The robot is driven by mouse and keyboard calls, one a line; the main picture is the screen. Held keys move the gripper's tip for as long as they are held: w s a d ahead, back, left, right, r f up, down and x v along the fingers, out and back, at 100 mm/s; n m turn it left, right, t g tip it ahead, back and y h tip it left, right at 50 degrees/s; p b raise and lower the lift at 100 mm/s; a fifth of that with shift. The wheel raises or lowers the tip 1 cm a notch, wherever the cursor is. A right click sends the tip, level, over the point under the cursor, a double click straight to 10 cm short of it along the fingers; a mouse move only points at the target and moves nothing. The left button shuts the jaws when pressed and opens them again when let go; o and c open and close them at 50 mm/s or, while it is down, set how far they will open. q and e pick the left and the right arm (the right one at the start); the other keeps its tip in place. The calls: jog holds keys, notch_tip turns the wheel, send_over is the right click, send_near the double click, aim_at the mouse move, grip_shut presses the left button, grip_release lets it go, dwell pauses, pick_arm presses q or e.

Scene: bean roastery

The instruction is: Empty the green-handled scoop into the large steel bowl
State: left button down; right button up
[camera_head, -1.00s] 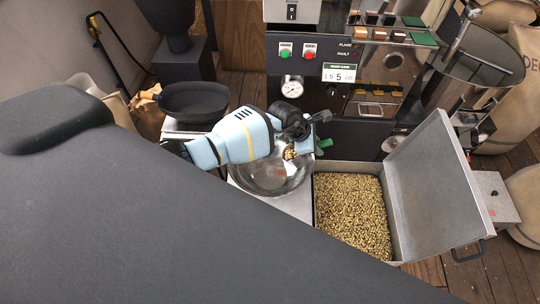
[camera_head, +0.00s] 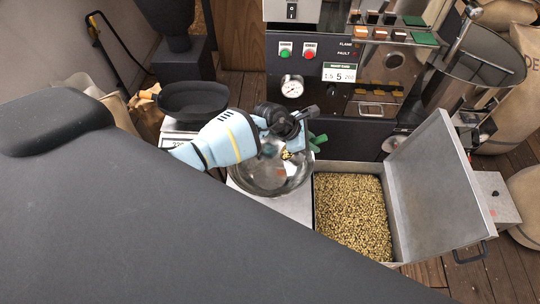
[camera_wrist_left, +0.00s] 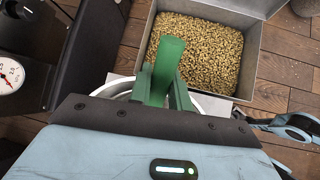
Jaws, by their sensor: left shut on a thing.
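The large steel bowl (camera_head: 272,180) stands on a pale surface, left of the bean bin. My left gripper (camera_head: 308,137) is above the bowl's far rim, shut on the green-handled scoop (camera_head: 318,140). The green handle (camera_wrist_left: 168,75) also shows at the jaws in the left wrist view. The scoop's head is mostly hidden by the gripper; a few beans (camera_head: 286,155) show at it, over the bowl. The bowl's rim (camera_wrist_left: 120,85) shows partly behind the gripper in the wrist view.
An open steel bin of beans (camera_head: 350,215) stands right of the bowl, its lid (camera_head: 438,190) raised. The roaster panel (camera_head: 335,75) is behind the bowl. A black pan (camera_head: 193,100) sits on a scale at the left. My dark arm link covers the lower left.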

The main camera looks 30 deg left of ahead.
pick_arm(q)
jog(key=shift+r, duration=0.1)
pick_arm(e)
jog(key=shift+s+f, duration=0.1)
jog(key=shift+f, duration=0.05)
pick_arm(q)
jog(key=shift+s+a+r+h, duration=0.15)
jog(key=shift+a+h, duration=0.15)
pick_arm(e)
jog(key=shift+s+f, duration=0.1)
pick_arm(q)
jog(key=shift+s+a+r+t+b, duration=0.1)
jog(key=shift+a+r+t+b, duration=0.1)
jog(key=shift+t+b, duration=0.1)
pick_arm(e)
jog(key=shift+s+f, duration=0.15)
jog(key=shift+f, duration=0.05)
pick_arm(q)
jog(key=shift+s+a+r+h+b, duration=0.1)
jog(key=shift+a+r+h+b, duration=0.2)
jog(key=shift+h, duration=0.3)
pick_arm(e)
jog(key=shift+s+f, duration=0.1)
jog(key=shift+f, duration=0.2)
